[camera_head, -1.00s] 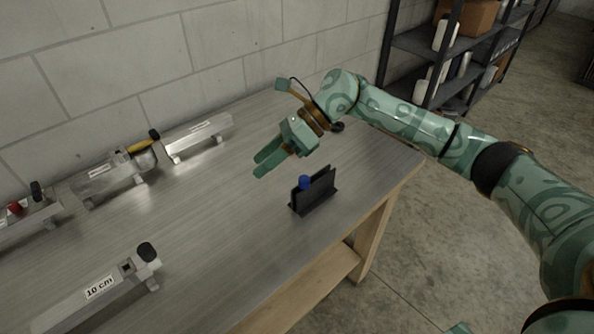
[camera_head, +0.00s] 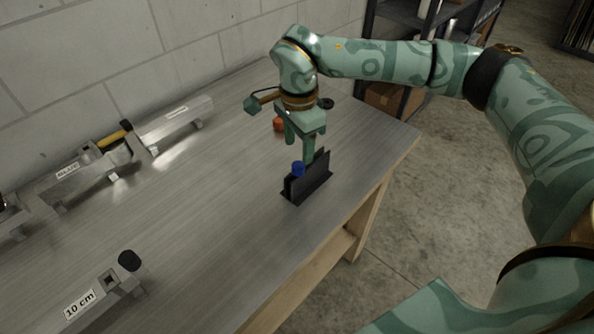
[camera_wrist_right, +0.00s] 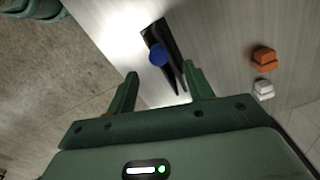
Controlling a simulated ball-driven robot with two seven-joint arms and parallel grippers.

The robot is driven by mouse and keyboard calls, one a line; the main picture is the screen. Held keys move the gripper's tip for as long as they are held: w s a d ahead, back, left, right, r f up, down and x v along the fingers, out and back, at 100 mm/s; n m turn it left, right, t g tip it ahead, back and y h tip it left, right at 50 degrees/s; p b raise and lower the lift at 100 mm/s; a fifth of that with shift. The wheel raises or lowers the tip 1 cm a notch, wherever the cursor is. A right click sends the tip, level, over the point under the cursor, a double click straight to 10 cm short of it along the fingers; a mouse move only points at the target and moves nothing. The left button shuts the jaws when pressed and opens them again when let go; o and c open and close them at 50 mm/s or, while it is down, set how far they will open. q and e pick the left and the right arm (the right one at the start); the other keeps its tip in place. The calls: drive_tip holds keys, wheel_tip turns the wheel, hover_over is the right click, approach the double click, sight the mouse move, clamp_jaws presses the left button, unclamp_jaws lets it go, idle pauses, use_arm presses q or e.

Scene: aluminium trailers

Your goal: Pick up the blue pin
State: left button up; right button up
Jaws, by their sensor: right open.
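The blue pin (camera_head: 298,169) stands in a black holder (camera_head: 306,187) near the right end of the grey table, and only its round blue head shows. In the right wrist view the pin (camera_wrist_right: 158,53) and the holder (camera_wrist_right: 174,44) lie beyond the fingers, roughly between their lines. My right gripper (camera_head: 298,152) points down just behind the pin, open and empty. It also shows in the right wrist view (camera_wrist_right: 161,84), with its fingers apart and the pin not between them. My left gripper is not in view.
An orange block (camera_head: 279,125) lies behind the gripper; in the right wrist view a white block (camera_wrist_right: 263,89) lies beside it. Aluminium trailers stand at the left, one labelled "10 cm" (camera_head: 80,305). The table between is clear.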

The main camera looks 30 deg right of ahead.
sight(298, 165)
wheel_tip(298, 165, down, 6)
drive_tip(key=shift+a+r+b, duration=0.1)
drive_tip(key=shift+b, duration=0.65)
drive_tip(key=shift+s+r, duration=0.1)
drive_tip(key=c, duration=1.1)
